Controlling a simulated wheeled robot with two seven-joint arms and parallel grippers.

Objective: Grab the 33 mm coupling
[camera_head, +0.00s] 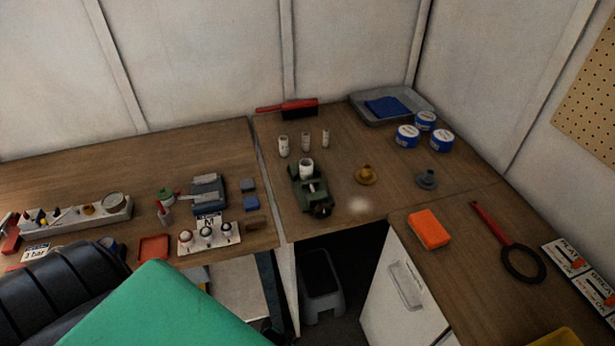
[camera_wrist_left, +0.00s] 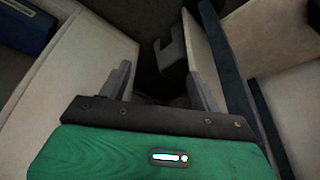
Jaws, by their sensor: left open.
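Three pale upright cylinders, which look like couplings, stand in a row at the back of the corner bench: a larger one on the left (camera_head: 283,147), a middle one (camera_head: 306,141) and a slimmer one on the right (camera_head: 326,138). Another pale cylinder (camera_head: 306,169) sits at the dark green vise (camera_head: 313,193) in front of them. I cannot read which is 33 mm. My left gripper (camera_wrist_left: 163,82) is open and empty in the left wrist view, low by the bench gap, far from the cylinders. Its fingers are hidden in the head view. My right gripper is not in view.
A brass flanged part (camera_head: 366,176) and a grey one (camera_head: 427,180) stand right of the vise. Blue-white tins (camera_head: 441,141) and a grey tray (camera_head: 375,116) are behind. A grey step stool (camera_head: 319,284) is in the gap below. An orange sponge (camera_head: 428,230) lies right.

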